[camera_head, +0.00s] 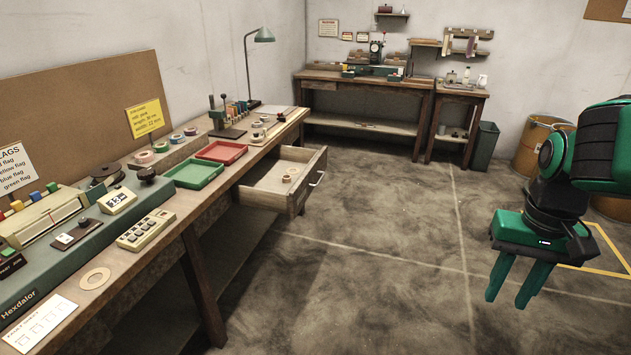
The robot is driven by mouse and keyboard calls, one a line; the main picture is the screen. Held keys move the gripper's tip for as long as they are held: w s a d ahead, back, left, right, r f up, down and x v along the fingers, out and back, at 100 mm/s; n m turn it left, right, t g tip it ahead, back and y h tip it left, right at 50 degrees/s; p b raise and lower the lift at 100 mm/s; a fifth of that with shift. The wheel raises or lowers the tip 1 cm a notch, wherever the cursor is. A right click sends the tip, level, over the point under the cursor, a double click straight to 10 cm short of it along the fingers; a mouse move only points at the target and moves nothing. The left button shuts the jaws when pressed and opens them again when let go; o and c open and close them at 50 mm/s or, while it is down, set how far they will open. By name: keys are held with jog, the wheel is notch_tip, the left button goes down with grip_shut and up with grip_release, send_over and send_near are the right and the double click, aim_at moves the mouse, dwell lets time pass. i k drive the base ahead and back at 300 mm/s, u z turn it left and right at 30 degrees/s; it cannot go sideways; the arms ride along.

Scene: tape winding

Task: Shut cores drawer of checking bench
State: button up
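The checking bench (130,225) runs along the left wall. Its drawer (262,196) is pulled out toward the open floor and holds a few tan ring-shaped cores (288,177). A metal handle (318,178) is on the drawer's front. My gripper (514,300) hangs at the right over the floor, fingers pointing down, well apart from the drawer. Its two green fingers are parted with a gap between them, and nothing is held. The drawer's far inner end is hidden under the bench top.
A green tray (193,174) and a red tray (222,151) sit on the bench top above the drawer. A back bench (330,79), a bin (484,146) and a drum (536,146) stand farther off. The floor (400,240) between drawer and gripper is clear.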

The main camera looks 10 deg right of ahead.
aim_at(262, 187)
jog(key=z, duration=0.05)
jog(key=i, duration=1)
jog(key=u, duration=0.05)
